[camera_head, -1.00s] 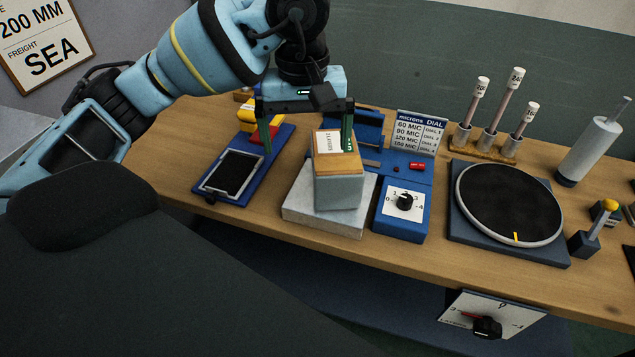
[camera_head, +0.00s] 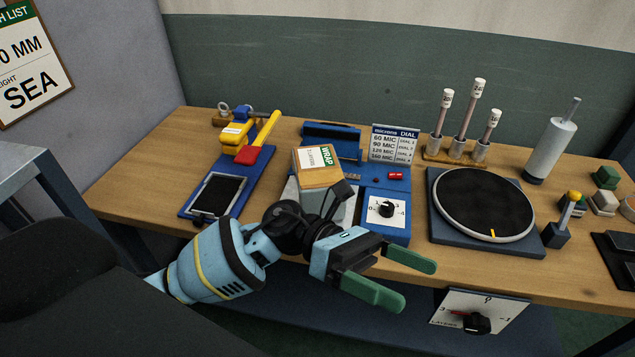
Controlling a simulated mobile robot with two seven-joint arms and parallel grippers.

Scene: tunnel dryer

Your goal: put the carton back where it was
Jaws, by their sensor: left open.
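The carton (camera_head: 317,175) has a wooden-brown top with a white and green label reading WRAP. It sits on the pale block-like plate (camera_head: 290,192) left of the blue dial box. My left arm crosses in front and hides the carton's lower part and most of the plate. My left gripper (camera_head: 407,281) is open and empty, with green fingers pointing right, in front of the bench edge and apart from the carton. My right gripper is not in view.
A round black turntable (camera_head: 485,202) is on the right. The blue dial box (camera_head: 384,225), microns sign (camera_head: 394,145) and several capped rods in a wooden rack (camera_head: 457,155) stand nearby. A yellow and red tool (camera_head: 250,140) and a black pad (camera_head: 217,196) lie left. A layers dial (camera_head: 478,312) hangs below.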

